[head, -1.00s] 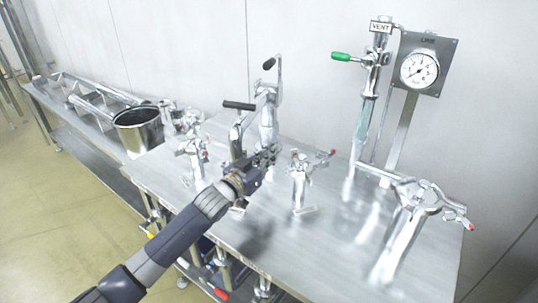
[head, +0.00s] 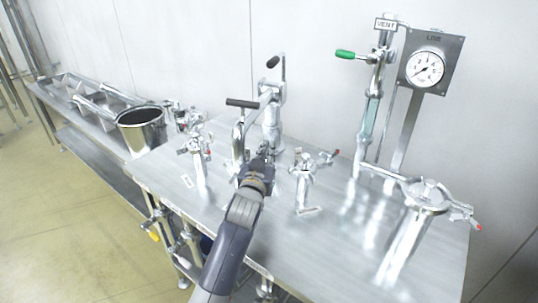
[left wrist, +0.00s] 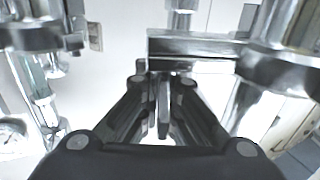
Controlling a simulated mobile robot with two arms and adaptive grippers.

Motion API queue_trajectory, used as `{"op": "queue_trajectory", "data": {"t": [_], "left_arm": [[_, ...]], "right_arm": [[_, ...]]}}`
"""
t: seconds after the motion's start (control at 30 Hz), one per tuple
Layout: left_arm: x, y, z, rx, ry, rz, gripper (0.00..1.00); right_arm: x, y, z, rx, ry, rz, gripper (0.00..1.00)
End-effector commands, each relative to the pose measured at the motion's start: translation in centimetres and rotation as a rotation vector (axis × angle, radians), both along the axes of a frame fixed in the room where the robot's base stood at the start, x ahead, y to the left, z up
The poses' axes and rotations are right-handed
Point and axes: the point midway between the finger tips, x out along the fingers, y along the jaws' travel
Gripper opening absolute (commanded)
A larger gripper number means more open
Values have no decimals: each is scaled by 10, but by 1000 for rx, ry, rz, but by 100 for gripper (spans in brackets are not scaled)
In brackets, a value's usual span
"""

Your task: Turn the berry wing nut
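My left gripper (head: 263,152) is at the near side of the chrome stand with black handles (head: 270,115) in the head view. In the left wrist view its two dark fingers (left wrist: 164,84) stand apart, and a narrow shiny metal piece (left wrist: 163,110) shows between them. I cannot tell whether they touch it. Red-tipped fittings show on the small chrome stand (head: 305,180) to the right, with its red tip (head: 336,152), and on the large angled cylinder at the right, with a red tip (head: 478,227). I cannot tell which part is the berry wing nut. My right gripper is not in view.
A gauge panel (head: 440,50) and a green-handled vent valve (head: 345,54) stand at the back right. A steel pot (head: 140,130) is on the left. Another small chrome stand (head: 198,165) is left of my gripper. The steel table (head: 270,240) has bare room in front.

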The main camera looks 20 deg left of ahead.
Motion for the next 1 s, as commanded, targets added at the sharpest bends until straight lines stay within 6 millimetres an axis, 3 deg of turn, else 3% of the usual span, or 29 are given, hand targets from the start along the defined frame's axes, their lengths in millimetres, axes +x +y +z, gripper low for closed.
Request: {"op": "queue_trajectory", "data": {"t": [0.33, 0.43, 0.47, 0.8, 1.0], "left_arm": [[0, 1, 6, 2, -11, 5, 0], [0, 1, 6, 2, -11, 5, 23], [0, 1, 5, 2, -10, 5, 26], [-1, 0, 1, 1, -2, 5, 26], [-18, -1, 0, 0, -1, 5, 26]], "right_arm": [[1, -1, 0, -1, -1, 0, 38], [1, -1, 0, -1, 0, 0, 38], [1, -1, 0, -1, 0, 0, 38], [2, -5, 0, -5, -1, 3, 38], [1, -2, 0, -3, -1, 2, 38]]}}
